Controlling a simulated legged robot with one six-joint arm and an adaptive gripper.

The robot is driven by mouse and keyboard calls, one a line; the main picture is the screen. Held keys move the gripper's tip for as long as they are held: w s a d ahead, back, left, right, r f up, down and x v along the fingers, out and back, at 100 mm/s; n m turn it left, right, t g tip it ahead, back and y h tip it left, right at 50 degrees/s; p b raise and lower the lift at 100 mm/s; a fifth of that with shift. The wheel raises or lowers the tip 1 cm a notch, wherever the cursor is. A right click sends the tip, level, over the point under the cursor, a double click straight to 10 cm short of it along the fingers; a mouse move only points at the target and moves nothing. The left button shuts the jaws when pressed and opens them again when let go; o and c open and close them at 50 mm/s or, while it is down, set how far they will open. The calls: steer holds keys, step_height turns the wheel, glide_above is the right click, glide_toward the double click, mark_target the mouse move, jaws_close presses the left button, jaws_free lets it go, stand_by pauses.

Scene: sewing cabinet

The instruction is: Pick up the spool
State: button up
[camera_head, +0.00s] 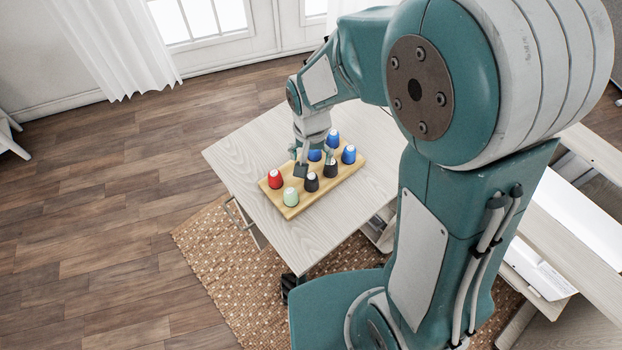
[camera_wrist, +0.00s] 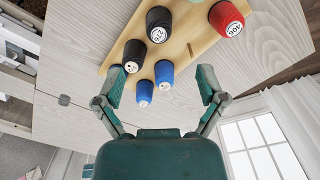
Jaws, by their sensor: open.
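Several thread spools stand upright on a light wooden board (camera_head: 335,184): red (camera_head: 275,179), pale green (camera_head: 291,196), two black ones (camera_head: 312,182) and blue ones, including one at the right end (camera_head: 348,154) and one at the back (camera_head: 333,138). My gripper (camera_wrist: 161,82) is open and points down at the board. In the wrist view a blue spool (camera_wrist: 164,73) lies between the fingertips, and another blue spool (camera_wrist: 145,92) is near the left finger. Neither visibly is gripped. In the head view my gripper partly hides the blue spool in the middle.
The board rests on a pale wooden cabinet top (camera_head: 240,150), with bare surface around it. A woven rug (camera_head: 215,245) lies below. Shelving with white papers (camera_head: 580,220) stands at the right. A curtain (camera_head: 120,45) and glazed doors are at the back.

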mark_target(311, 177)
steer(key=f, duration=0.3)
steer(key=shift+a+f, duration=0.25)
steer(key=shift+a, duration=0.05)
steer(key=f, duration=0.2)
steer(key=d+f, duration=0.1)
steer(key=f, duration=0.1)
steer(key=shift+s+f, duration=0.1)
steer(key=shift+f, duration=0.05)
steer(key=shift+a+f, duration=0.2)
steer(key=shift+f, duration=0.25)
steer(key=c, duration=1)
